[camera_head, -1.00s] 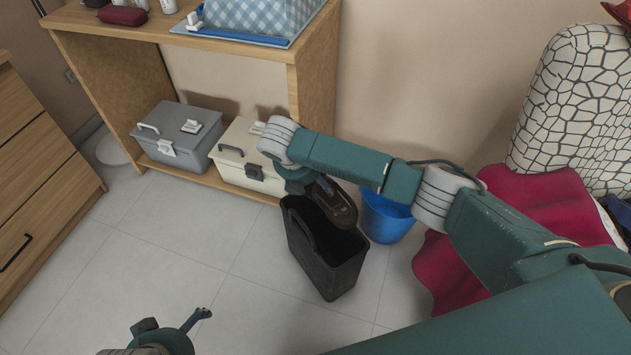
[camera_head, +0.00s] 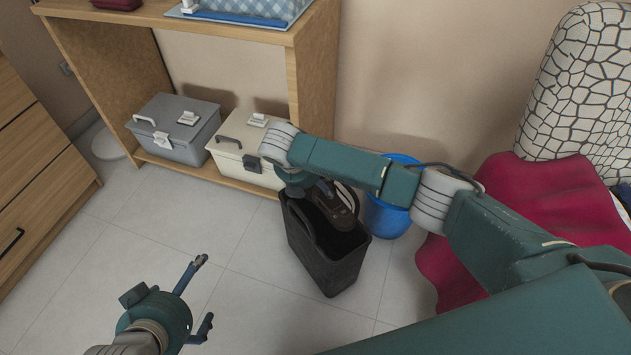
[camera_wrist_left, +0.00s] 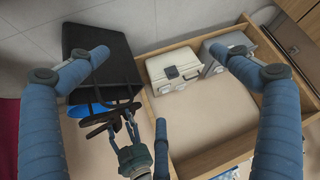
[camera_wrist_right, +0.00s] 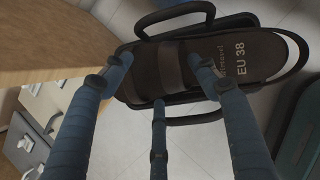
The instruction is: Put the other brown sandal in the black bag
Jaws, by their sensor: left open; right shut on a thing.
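The black bag (camera_head: 327,268) stands open on the floor in front of the shelf. My right gripper (camera_head: 321,190) is shut on the dark brown sandal (camera_head: 345,212), tilted at the bag's opening; its lower part overlaps the opening. I cannot tell whether it touches the bag. In the right wrist view the sandal (camera_wrist_right: 250,58) shows "EU 38" on its sole, with my right gripper's fingers (camera_wrist_right: 160,75) against it. My left gripper (camera_head: 203,289) is open and empty above the floor, left of the bag. The bag (camera_wrist_left: 95,45) also shows in the left wrist view. The first sandal cannot be made out.
A blue bucket (camera_head: 385,218) stands right behind the bag. A cream case (camera_head: 235,158) and a grey case (camera_head: 172,132) sit on the shelf's bottom board, left of the bag. A red cloth (camera_head: 545,205) hangs at the right. The floor left of the bag is clear.

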